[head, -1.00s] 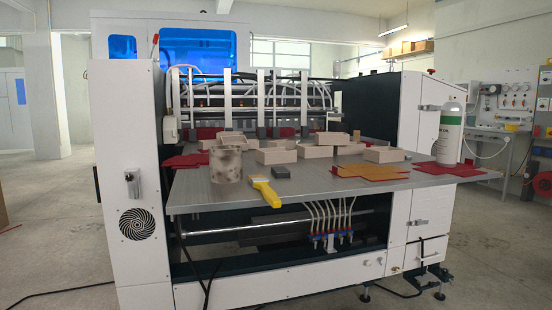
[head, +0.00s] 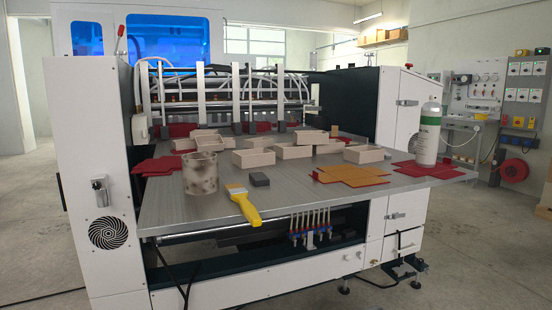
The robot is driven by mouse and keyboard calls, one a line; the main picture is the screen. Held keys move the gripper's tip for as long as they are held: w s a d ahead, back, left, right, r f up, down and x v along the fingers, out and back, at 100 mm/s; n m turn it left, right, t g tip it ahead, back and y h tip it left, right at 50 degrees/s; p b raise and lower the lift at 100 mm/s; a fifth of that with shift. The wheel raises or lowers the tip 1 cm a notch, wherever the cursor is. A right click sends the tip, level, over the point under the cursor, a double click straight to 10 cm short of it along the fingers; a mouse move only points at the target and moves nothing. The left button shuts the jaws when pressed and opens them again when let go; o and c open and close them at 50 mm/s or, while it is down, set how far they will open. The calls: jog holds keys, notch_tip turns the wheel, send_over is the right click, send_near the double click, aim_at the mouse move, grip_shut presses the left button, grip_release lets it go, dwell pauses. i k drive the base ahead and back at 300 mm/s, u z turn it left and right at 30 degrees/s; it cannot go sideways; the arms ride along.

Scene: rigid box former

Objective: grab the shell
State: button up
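Several beige open-topped boxes, which may be what the task calls shells, sit in a loose group on the grey table of the machine (head: 185,221). One box (head: 254,158) is at front left of the group, one (head: 293,151) is in the middle, and one (head: 367,154) is at the right. Smaller or partly hidden ones stand behind them. I cannot tell which single box is meant. My gripper is not in view.
A mottled round pot (head: 200,173), a yellow-handled brush (head: 243,204) and a dark block (head: 259,179) are near the table's front. Flat orange (head: 350,174) and red (head: 408,170) pieces lie right. A white-green bottle (head: 428,136) stands by the right end. Floor in front is clear.

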aim_at(255, 158)
jog(key=u, duration=0.05)
jog(key=i, duration=1.35)
jog(key=u, duration=1.9)
